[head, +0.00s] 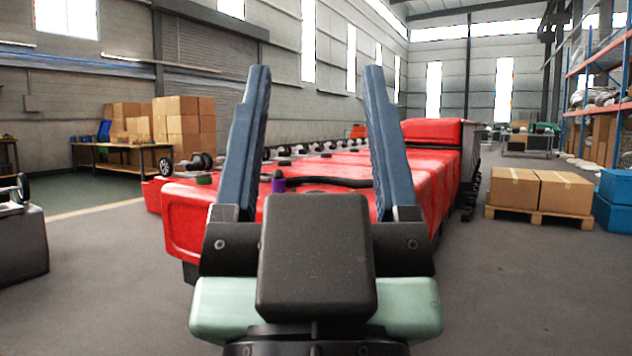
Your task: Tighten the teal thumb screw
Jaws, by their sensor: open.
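My gripper (316,72) fills the middle of the head view. Its two blue fingers point up and stand wide apart, with nothing held between them. Behind it is a row of red scrubber tanks (188,216). A small dark green cap or knob (203,180) sits on top of the nearest tank, left of my left finger. A small purple piece (278,184) shows between the fingers, beside a black hose (325,182). I cannot make out a teal thumb screw for sure; my gripper hides part of the nearest tank.
A workbench (150,148) and stacked cardboard boxes (183,125) stand at the back left. A dark machine (22,245) is at the left edge. Two boxes on a pallet (540,216) and blue crates (615,205) are at right.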

